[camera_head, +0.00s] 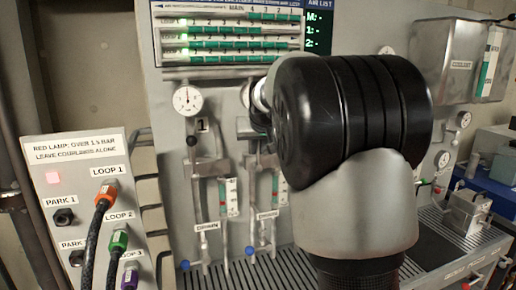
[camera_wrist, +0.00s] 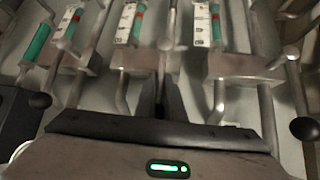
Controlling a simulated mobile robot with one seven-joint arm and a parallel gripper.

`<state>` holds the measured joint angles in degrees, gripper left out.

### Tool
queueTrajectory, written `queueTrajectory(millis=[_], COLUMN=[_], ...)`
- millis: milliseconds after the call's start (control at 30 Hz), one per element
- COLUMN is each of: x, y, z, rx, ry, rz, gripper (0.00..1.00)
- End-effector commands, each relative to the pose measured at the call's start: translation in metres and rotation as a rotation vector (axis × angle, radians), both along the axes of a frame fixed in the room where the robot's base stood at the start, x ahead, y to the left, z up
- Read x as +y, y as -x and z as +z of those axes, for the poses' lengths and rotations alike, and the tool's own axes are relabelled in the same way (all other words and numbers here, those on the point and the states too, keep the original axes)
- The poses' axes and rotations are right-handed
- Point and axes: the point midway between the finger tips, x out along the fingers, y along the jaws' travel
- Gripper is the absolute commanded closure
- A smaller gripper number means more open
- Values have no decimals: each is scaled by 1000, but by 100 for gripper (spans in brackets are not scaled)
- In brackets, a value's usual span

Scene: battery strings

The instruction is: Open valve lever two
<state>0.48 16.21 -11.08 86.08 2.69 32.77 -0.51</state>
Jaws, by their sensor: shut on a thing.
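In the wrist view, my gripper (camera_wrist: 163,105) is at the lower middle, its dark fingers shut on the middle valve lever (camera_wrist: 165,75). The lever's grip end is hidden between the fingers. Two neighbouring levers with black ball knobs show: the left knob (camera_wrist: 40,101) and the right knob (camera_wrist: 303,128), both apart from the fingers. The first valve column (camera_head: 196,190), below a label "1", and the second column (camera_head: 254,190) stand to the left of my arm.
Round gauges sit above the columns, the left gauge (camera_head: 187,100) in plain view. Sight tubes with green and red (camera_head: 222,197) stand beside the pipes. A sloped coupling panel (camera_head: 84,170) with a red lamp and hoses is at left. A slatted drain shelf (camera_head: 440,235) runs below.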

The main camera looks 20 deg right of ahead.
Motion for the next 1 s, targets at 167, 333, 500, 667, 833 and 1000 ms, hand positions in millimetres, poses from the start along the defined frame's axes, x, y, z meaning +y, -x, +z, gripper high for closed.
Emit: queueTrajectory(millis=[167, 333, 500, 667, 833, 1000], x=[1, 1, 1, 3, 9, 15], y=[0, 0, 1, 12, 39, 69], z=[-1, -1, 1, 13, 40, 70], rx=[3, 2, 1, -3, -5, -4], ry=[2, 1, 0, 1, 2, 1], rz=[4, 3, 2, 2, 4, 3], gripper=[76, 73, 73, 73, 73, 73])
